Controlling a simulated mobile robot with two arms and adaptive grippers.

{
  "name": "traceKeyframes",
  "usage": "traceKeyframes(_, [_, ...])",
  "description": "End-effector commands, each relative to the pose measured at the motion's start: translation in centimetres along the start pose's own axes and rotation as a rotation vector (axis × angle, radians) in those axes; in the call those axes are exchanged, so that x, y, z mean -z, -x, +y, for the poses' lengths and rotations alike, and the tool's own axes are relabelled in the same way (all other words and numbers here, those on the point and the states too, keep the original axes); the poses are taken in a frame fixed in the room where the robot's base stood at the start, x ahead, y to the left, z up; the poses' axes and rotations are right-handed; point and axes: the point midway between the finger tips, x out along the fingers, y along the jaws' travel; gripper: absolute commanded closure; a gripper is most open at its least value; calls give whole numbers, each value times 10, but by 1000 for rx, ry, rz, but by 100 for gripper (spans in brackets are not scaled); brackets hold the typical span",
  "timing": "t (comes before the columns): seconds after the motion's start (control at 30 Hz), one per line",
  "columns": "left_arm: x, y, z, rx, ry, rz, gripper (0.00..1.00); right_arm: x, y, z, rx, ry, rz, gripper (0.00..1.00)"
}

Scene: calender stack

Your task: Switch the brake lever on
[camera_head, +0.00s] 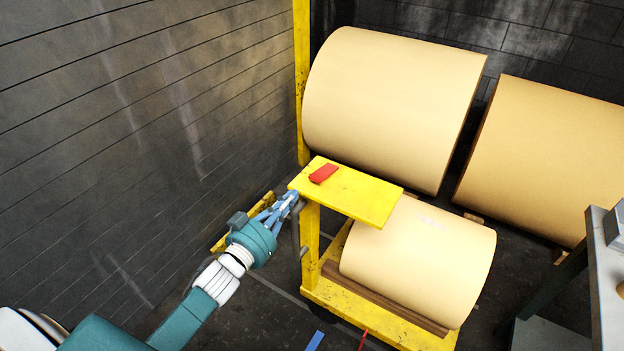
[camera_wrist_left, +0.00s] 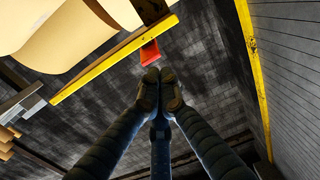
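My left gripper (camera_head: 290,203) reaches in from the left, beside the left end of the yellow shelf of a yellow cart. In the left wrist view its fingertips (camera_wrist_left: 161,84) are drawn together with nothing seen between them. A thin grey rod (camera_head: 296,232) hangs beside the yellow post just by the fingertips; I cannot tell for sure whether it is the brake lever. My right gripper is out of view.
The yellow shelf (camera_head: 365,198) and post (camera_head: 310,240) stand right of my gripper. Large tan rolls (camera_head: 395,105) fill the back and right, one resting on the cart (camera_head: 390,325). A dark plank wall (camera_head: 120,130) is on the left. A grey table edge is at far right.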

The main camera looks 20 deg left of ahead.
Motion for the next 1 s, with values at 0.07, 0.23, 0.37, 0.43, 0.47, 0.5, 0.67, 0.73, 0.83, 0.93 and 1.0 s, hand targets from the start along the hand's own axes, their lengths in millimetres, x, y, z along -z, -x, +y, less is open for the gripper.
traceKeyframes(0.07, [26, -1, 5, -19, -2, 53, 100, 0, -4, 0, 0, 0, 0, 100])
traceKeyframes(0.23, [48, -2, 9, -35, 1, 93, 100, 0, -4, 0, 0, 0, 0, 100])
traceKeyframes(0.37, [48, -2, 9, -35, 1, 94, 100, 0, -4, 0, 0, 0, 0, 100])
traceKeyframes(0.43, [48, -2, 9, -35, 1, 93, 100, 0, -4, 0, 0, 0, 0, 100])
traceKeyframes(0.47, [48, -2, 9, -34, 1, 93, 100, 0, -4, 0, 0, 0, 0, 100])
traceKeyframes(0.5, [48, -2, 9, -34, 1, 93, 100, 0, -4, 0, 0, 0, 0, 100])
traceKeyframes(0.67, [50, -10, 9, -33, 1, 94, 100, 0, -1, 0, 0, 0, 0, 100])
traceKeyframes(0.73, [52, -20, 9, -33, 0, 95, 100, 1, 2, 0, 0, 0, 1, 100])
traceKeyframes(0.83, [55, -39, 10, -33, 0, 95, 100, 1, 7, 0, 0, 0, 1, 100])
traceKeyframes(0.93, [57, -61, 11, -33, 1, 95, 100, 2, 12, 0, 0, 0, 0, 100])
traceKeyframes(1.0, [58, -76, 11, -33, 1, 95, 100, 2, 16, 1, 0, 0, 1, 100])
